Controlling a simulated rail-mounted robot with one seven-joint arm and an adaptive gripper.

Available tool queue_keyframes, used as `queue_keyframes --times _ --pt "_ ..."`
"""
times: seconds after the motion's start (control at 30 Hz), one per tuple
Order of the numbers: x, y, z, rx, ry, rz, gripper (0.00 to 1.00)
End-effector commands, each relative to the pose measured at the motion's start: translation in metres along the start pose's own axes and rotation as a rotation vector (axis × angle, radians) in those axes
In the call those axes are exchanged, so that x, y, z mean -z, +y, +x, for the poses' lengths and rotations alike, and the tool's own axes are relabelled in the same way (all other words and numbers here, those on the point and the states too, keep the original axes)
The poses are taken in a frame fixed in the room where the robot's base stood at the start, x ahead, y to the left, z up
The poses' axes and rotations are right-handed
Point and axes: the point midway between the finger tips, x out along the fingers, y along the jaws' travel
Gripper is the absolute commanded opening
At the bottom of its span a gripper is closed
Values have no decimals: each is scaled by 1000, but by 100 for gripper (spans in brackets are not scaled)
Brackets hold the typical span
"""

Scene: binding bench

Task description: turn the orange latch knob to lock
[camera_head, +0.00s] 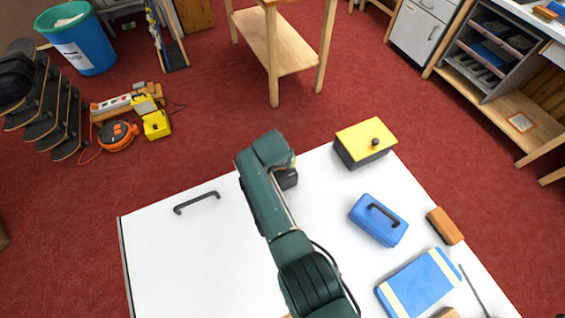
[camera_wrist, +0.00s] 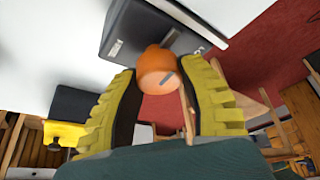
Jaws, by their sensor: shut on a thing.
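The orange latch knob (camera_wrist: 155,68) shows in the wrist view, on the face of a dark grey box (camera_wrist: 130,30). A short grey mark shows on the knob, and a grey bar lies on the box face beside it. Light lettering on either side of the knob is too small to read surely. My gripper (camera_wrist: 162,82) has its two yellow-green ribbed fingers on either side of the knob, shut on it. In the head view my arm hides the gripper and the knob; only a dark part of the box (camera_head: 287,178) shows beside the arm's end.
On the white bench top (camera_head: 190,250) are a black handle (camera_head: 197,202), a yellow-lidded box (camera_head: 365,142), a blue case (camera_head: 378,220), a brown block (camera_head: 444,226) and a blue book (camera_head: 418,283). The bench left of my arm is mostly clear. A wooden table (camera_head: 285,50) stands beyond.

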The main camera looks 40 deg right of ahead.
Motion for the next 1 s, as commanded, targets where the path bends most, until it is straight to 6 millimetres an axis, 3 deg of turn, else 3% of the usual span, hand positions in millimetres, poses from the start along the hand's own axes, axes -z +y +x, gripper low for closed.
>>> queue_keyframes --times 0.73,0.77,0.9,1.0 --pt "-5 2 4 -38 -10 85 5" --pt "-5 2 4 -38 -10 84 45" --pt "-3 1 3 -37 -7 84 70" --pt "-2 1 2 -36 -5 84 70"
